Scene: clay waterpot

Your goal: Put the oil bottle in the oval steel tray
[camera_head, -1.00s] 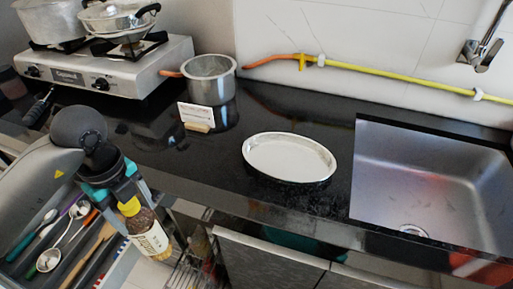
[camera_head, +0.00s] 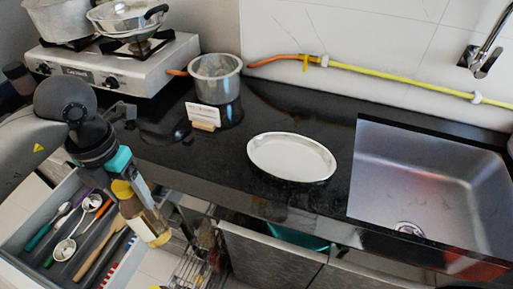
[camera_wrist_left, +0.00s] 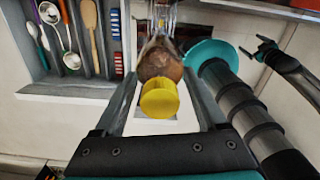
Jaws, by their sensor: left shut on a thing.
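The oil bottle (camera_head: 143,218) has a yellow cap and brown contents. My left gripper (camera_head: 127,187) is shut on it near the cap and holds it tilted in front of the counter, beside the open drawer. In the left wrist view the yellow cap (camera_wrist_left: 159,99) sits between the fingers of the left gripper (camera_wrist_left: 160,75), with the brown bottle body beyond it. The oval steel tray (camera_head: 291,157) lies empty on the black counter, to the right of the bottle and apart from it. My right gripper does not show clearly in the head view.
An open drawer with spoons and utensils (camera_head: 75,225) is below left of the bottle. A small card on a stand (camera_head: 203,114) and a steel pot (camera_head: 215,80) stand behind the tray. The sink (camera_head: 430,180) is at right. The counter around the tray is clear.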

